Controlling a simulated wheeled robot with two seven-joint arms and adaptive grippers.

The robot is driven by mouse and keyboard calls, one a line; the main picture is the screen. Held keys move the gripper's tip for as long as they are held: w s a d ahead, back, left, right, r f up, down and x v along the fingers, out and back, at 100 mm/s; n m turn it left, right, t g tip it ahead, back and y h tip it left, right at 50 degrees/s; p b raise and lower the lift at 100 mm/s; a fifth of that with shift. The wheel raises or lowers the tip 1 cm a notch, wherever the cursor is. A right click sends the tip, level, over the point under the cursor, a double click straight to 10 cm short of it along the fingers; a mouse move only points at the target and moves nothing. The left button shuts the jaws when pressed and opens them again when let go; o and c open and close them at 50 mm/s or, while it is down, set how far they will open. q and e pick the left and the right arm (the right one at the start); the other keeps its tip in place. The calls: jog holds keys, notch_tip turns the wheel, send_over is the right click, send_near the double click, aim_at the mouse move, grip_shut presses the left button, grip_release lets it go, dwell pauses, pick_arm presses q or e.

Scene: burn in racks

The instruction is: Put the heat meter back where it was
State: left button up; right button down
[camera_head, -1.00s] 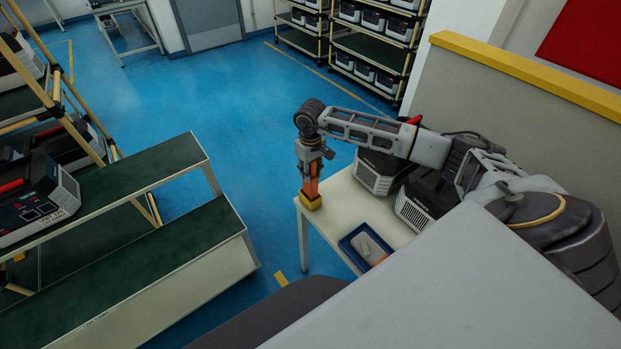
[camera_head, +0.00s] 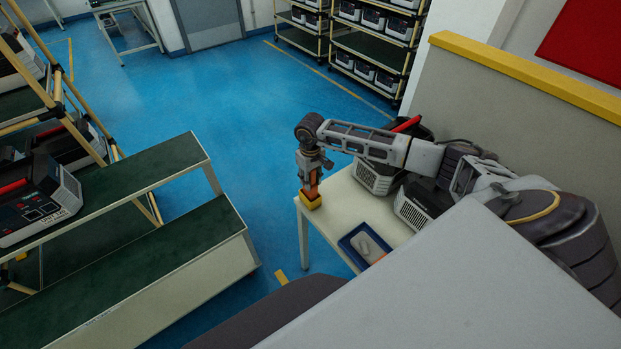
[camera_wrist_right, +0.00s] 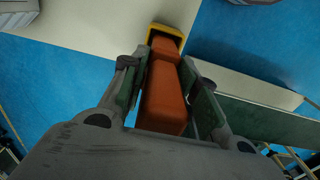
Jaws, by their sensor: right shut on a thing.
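The heat meter (camera_head: 311,201) is an orange body with a yellow end. I cannot tell whether that end touches the tabletop. My right gripper (camera_head: 311,178) is above it, pointing down, shut on the orange body. In the right wrist view the orange body of the heat meter (camera_wrist_right: 166,95) lies between the two fingers of my right gripper (camera_wrist_right: 166,80), with its yellow end beyond them. My left gripper is not in view.
A blue tray (camera_head: 350,246) with a grey item lies on the table. Black-and-white units (camera_head: 376,174) stand behind it, near the grey partition (camera_head: 470,105). A green-topped shelf rack (camera_head: 160,165) with units is at left. Blue floor (camera_head: 240,110) lies free between.

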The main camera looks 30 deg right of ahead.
jog(key=shift+f, duration=0.15)
jog(key=c, duration=1.1)
grip_release()
jog(key=shift+r, duration=0.2)
jog(key=shift+r, duration=0.35)
notch_tip(320, 180, up, 11)
jog(key=b, duration=0.3)
jog(key=shift+r, duration=0.1)
